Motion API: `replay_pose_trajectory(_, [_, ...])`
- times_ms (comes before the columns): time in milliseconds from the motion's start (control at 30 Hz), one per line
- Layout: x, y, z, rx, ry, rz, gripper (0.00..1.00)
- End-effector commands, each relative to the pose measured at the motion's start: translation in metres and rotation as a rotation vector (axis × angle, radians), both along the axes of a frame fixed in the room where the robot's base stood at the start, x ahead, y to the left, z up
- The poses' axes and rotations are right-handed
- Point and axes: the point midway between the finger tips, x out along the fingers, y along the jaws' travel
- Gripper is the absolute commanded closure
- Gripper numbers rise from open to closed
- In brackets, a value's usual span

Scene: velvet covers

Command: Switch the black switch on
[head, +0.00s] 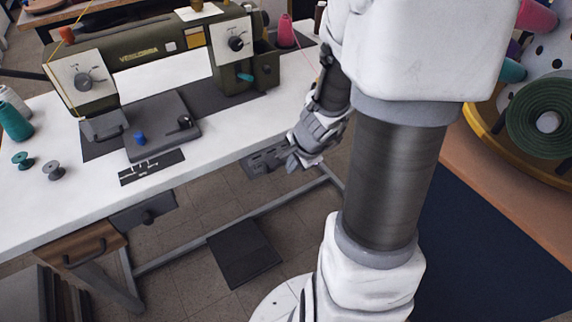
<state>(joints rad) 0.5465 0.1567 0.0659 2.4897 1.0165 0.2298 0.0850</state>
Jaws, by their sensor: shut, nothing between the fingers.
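My gripper (293,163) is shut and empty in the head view, low in front of the white table's front edge. Its fingertips overlap the right end of a dark grey box (262,163) under the table edge, and I cannot tell whether they touch it. Small dark details show on that box's face, but they are too small and partly covered to tell a switch or its position. Other dark controls are a round knob (148,217) on a grey box under the table's left part and a black knob (184,121) on the machine's flat plate.
The white table (225,133) carries an olive sewing machine (150,50), teal and grey spools, and a pink thread cone (286,31). A drawer (88,248) hangs at the left. A foot pedal (244,253) lies below. A fabric-roll rack (540,120) stands right.

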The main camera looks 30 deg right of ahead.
Motion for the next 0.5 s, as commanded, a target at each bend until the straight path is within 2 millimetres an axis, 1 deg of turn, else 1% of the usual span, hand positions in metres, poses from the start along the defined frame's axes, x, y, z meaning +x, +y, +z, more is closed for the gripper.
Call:
replay_pose_trajectory(33, [0.003,0.000,-0.013,0.001,0.001,-0.001,1.00])
replay_pose_trajectory(400, [0.030,0.001,-0.074,0.001,0.001,-0.001,1.00])
replay_pose_trajectory(467, [0.034,0.001,-0.084,0.002,0.002,-0.001,1.00])
replay_pose_trajectory(500, [0.039,0.001,-0.081,0.001,0.001,0.000,1.00])
